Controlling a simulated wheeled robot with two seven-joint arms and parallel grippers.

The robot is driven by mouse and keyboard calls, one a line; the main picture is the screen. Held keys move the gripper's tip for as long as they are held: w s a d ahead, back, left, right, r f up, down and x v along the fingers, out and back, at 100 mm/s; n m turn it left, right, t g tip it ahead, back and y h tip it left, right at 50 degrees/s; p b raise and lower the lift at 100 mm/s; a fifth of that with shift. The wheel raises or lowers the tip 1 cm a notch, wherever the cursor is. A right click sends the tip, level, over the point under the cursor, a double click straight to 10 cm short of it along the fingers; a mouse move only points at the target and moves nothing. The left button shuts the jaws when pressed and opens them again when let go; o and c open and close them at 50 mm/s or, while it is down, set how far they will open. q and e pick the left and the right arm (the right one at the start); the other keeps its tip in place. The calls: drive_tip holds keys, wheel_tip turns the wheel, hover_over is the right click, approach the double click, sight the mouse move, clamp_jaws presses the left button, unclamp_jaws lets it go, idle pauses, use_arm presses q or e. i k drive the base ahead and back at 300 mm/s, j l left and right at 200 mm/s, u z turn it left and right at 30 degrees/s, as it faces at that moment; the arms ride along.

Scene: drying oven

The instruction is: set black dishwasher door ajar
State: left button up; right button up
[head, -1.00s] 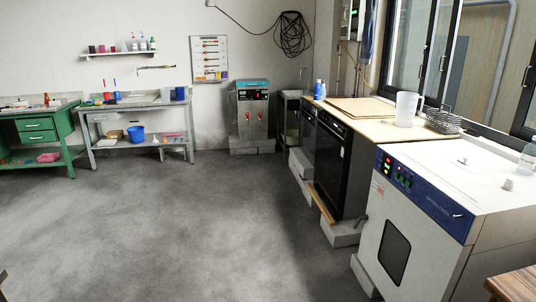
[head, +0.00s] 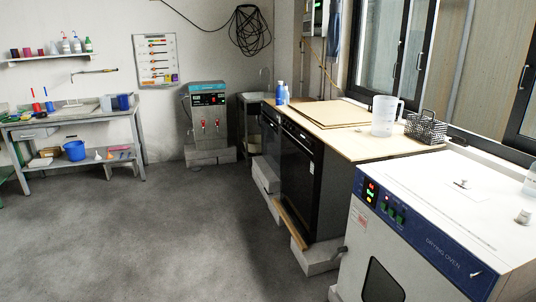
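The black dishwasher (head: 302,178) stands under the wooden counter on the right side, between the drying oven and the sink corner. Its dark front door faces left into the room and looks closed, seen at a steep angle. It rests on pale blocks above the floor. Neither of my grippers shows in the head view.
The white drying oven (head: 425,222) with a blue panel stands at the near right. A clear jug (head: 384,116) and a wire basket (head: 426,128) sit on the counter (head: 350,140). A pale block (head: 316,258) juts out below the dishwasher. The grey floor (head: 170,235) to the left is open.

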sight(302, 163)
drive_tip(key=i, duration=2.95)
drive_tip(key=i+l+u, duration=0.15)
drive_tip(key=i, duration=0.4)
drive_tip(key=i+l+u, duration=0.15)
drive_tip(key=i, duration=0.4)
